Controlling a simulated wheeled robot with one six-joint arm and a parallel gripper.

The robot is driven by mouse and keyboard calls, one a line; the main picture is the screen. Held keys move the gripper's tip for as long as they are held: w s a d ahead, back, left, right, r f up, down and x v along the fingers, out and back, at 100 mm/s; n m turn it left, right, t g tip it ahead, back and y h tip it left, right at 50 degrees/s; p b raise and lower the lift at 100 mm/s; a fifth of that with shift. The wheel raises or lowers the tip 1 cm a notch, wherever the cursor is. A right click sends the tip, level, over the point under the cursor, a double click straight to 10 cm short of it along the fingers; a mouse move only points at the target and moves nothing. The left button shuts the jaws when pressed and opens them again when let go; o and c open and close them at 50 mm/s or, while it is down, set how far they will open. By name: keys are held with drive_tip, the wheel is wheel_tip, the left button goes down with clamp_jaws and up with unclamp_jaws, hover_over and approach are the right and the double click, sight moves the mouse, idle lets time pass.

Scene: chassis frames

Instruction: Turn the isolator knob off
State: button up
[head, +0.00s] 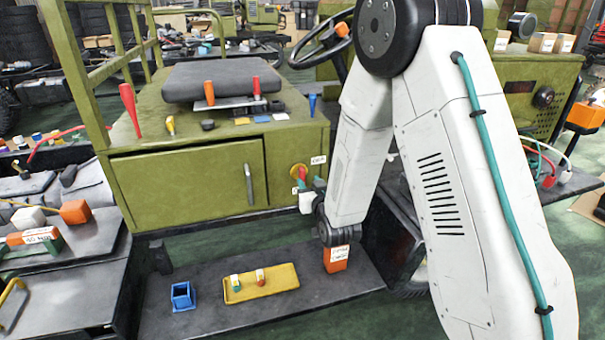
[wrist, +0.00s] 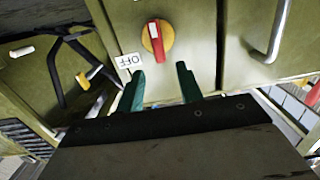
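The isolator knob (head: 299,171) has a red handle on a round yellow plate, on the right part of the green cabinet front. In the wrist view the knob (wrist: 155,38) is just beyond my fingertips, its handle running nearly up and down the picture. A white OFF label (wrist: 128,61), upside down there, sits to the knob's lower left. In the head view a small label (head: 318,160) is at its upper right, too small to read. My gripper (wrist: 161,76) is open, its two green fingers apart and empty; it also shows in the head view (head: 311,184), close to the cabinet front.
A grey door handle (head: 249,184) stands out left of the knob. The cabinet top holds a black seat cushion (head: 222,82) and tools. Below, a dark shelf (head: 205,320) bears a yellow tray (head: 236,295), a blue holder (head: 183,297) and an orange block (head: 336,266).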

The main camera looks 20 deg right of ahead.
sight(303, 175)
drive_tip(key=shift+t, duration=0.4)
drive_tip(key=w, duration=0.5)
drive_tip(key=w+f, duration=0.1)
drive_tip(key=w, duration=0.1)
drive_tip(key=shift+w, duration=0.35)
clamp_jaws()
